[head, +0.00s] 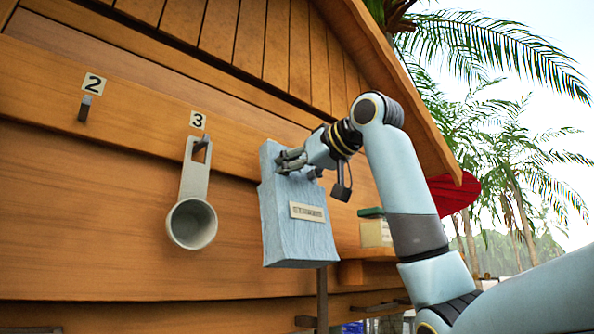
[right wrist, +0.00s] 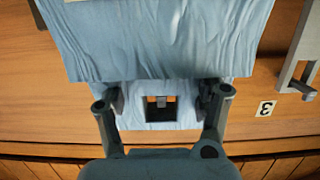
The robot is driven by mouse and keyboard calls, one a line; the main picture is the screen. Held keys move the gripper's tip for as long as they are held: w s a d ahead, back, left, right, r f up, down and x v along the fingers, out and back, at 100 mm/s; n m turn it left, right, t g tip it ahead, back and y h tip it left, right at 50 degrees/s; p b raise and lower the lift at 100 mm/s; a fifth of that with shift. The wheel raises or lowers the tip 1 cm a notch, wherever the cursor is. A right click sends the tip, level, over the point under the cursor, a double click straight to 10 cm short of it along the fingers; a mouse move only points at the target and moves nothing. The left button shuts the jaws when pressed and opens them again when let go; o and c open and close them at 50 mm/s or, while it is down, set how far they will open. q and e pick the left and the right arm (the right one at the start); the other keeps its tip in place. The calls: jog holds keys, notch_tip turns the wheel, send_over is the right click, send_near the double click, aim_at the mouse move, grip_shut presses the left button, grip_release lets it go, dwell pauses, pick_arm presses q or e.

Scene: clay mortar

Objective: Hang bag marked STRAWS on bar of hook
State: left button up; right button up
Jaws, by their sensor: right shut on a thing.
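The blue bag (head: 300,238) with a tan label that reads like STRAWS (head: 307,211) hangs upright from my right gripper (head: 290,161), in front of the plank wall. My right gripper is shut on the bag's upper part, and the bag also shows in the right wrist view (right wrist: 160,38). There, a square hole in the bag's top part lies between the fingers. A small grey peg, seemingly a hook bar (right wrist: 160,101), shows through the hole. I cannot tell whether it passes through. My left gripper is not in view.
Left of the bag, a grey scoop (head: 192,222) hangs on the hook under sign 3 (head: 197,120). An empty hook (head: 84,108) is under sign 2 (head: 93,83). A wooden ledge with a pale box (head: 376,233) is to the right, behind my arm.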

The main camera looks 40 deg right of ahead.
jog(key=shift+x, duration=0.9)
jog(key=shift+w+a+f, duration=0.1)
jog(key=shift+w+f, duration=0.3)
jog(key=shift+w, duration=0.2)
jog(key=shift+f, duration=0.15)
jog(key=o, duration=1.8)
jog(key=shift+s, duration=0.1)
